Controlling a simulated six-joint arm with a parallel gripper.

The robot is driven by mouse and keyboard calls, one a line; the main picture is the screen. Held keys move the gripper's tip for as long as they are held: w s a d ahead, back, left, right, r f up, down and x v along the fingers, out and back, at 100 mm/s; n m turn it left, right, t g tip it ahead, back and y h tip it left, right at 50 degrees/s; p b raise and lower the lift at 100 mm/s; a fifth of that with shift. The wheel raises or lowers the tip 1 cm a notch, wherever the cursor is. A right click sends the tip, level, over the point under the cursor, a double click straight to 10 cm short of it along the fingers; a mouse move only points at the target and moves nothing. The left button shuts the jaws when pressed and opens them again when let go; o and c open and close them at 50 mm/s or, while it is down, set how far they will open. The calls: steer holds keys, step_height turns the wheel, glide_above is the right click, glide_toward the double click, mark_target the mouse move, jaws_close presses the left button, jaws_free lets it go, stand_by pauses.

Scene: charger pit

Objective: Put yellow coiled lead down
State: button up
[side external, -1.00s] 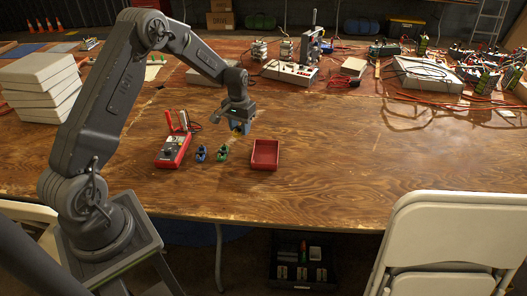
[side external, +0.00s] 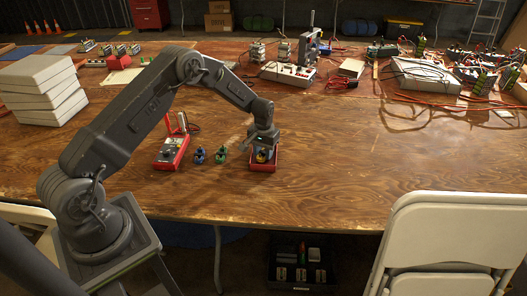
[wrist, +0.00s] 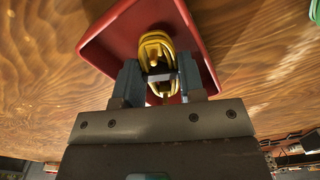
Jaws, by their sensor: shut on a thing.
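The yellow coiled lead (wrist: 157,50) shows between my two fingers in the wrist view. My gripper (wrist: 160,75) is shut on it. In the side view my gripper (side external: 262,150) points down at the red tray (side external: 263,168), with a little of the yellow lead (side external: 262,156) showing under it. In the wrist view the red tray (wrist: 105,45) lies around and behind the lead. I cannot tell whether the lead touches the tray floor.
A blue coiled lead (side external: 200,155) and a green coiled lead (side external: 221,154) lie left of the tray. A red charger box (side external: 171,152) stands further left. The wooden table (side external: 370,160) is clear to the right. White stacked blocks (side external: 42,88) stand at the left.

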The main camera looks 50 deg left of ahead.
steer(key=shift+f, duration=0.55)
steer(key=o, duration=0.7)
steer(key=shift+c, duration=0.2)
